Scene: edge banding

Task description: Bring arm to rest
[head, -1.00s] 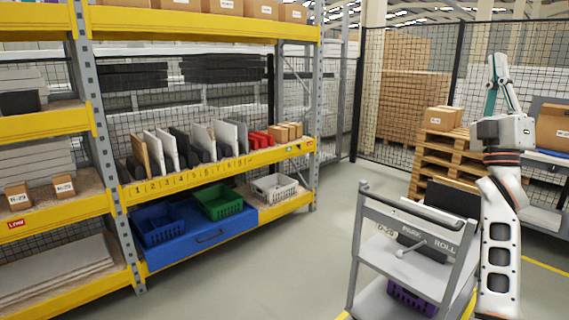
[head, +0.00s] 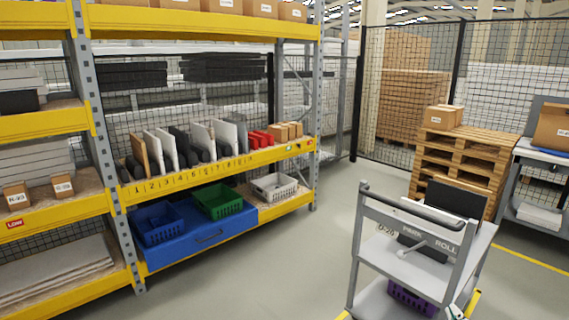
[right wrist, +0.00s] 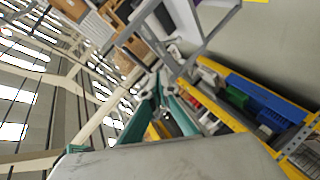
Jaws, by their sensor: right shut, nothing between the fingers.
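My right gripper (head: 455,312) shows only as a small tip at the bottom edge of the head view, in front of the grey trolley. In the right wrist view its teal fingers (right wrist: 163,78) come together at their tips, with nothing between them. The rest of my right arm is out of the head view. My left gripper is in neither view.
The grey trolley (head: 376,258) stands at the lower right, carrying a black panel (head: 455,198) and a purple crate (head: 408,297). A pallet stack (head: 455,155) stands behind. Open floor lies between.

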